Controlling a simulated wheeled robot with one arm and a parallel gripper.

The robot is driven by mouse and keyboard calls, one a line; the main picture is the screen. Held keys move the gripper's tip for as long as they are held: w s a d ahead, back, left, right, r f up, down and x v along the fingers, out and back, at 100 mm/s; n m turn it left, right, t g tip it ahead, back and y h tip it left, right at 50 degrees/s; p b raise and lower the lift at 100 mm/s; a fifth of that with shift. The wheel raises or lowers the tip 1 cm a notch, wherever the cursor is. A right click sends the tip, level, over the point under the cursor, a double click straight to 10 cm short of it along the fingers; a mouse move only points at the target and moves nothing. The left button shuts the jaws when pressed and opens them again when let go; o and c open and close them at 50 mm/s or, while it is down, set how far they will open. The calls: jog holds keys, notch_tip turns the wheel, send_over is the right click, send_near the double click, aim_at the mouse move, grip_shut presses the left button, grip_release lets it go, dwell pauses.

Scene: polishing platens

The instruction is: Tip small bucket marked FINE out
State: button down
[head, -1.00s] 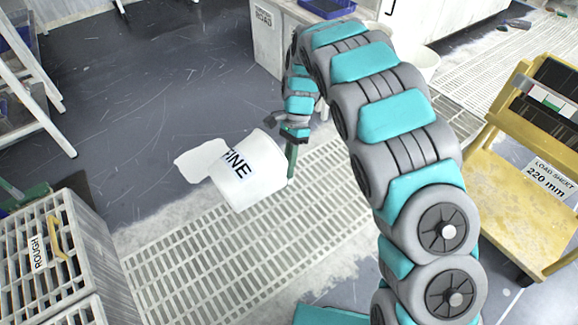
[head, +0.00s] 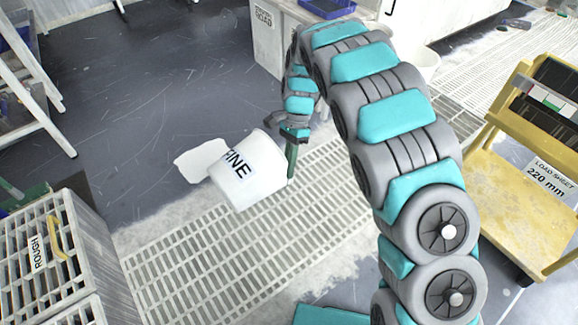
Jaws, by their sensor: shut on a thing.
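The small white bucket marked FINE (head: 253,178) hangs tilted in the head view, its mouth turned toward the left. A white patch (head: 203,160) shows at its mouth against the dark floor. I cannot tell if it is falling liquid or a puddle on the floor. My gripper (head: 290,145) is at the bucket's right side, shut on it near a green upright part (head: 291,163). The fingertips are partly hidden, and so is the inside of the bucket.
A floor grating (head: 215,255) lies below the bucket. A crate marked ROUGH (head: 85,235) stands at lower left, and a white ladder-like frame (head: 35,90) at upper left. A yellow cart (head: 500,165) stands at right. The dark floor (head: 160,60) at upper left is mostly open.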

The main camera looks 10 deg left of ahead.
jog(key=shift+s+r+t+h+p, duration=0.1)
jog(key=shift+r+t+h+p, duration=0.35)
jog(key=shift+r+t+h, duration=0.45)
jog(key=shift+r+m+t+h+b, duration=0.3)
jog(key=shift+t+h, duration=0.2)
jog(key=shift+t, duration=0.5)
jog(key=shift+r+m+t+h+b, duration=0.3)
jog(key=shift+r+t+h+b, duration=0.2)
jog(key=shift+t+h+b, duration=0.55)
jog(key=r+t+h+b, duration=0.1)
jog(key=b, duration=0.2)
jog(key=t+h+b, duration=0.1)
jog(key=t+b, duration=0.1)
jog(key=b, duration=0.1)
jog(key=shift+r+m+h, duration=0.25)
jog(key=shift+r+m, duration=0.05)
jog(key=shift+r, duration=0.1)
jog(key=r+t+h+b, duration=0.1)
jog(key=b, duration=0.2)
jog(key=t+h+b, duration=0.1)
jog(key=t+b, duration=0.1)
jog(key=b, duration=0.1)
jog(key=shift+r+m+h+b, duration=0.3)
jog(key=shift+r+b, duration=0.4)
jog(key=shift+b, duration=0.4)
jog(key=shift+r+t+h, duration=0.25)
jog(key=shift+r+h, duration=0.05)
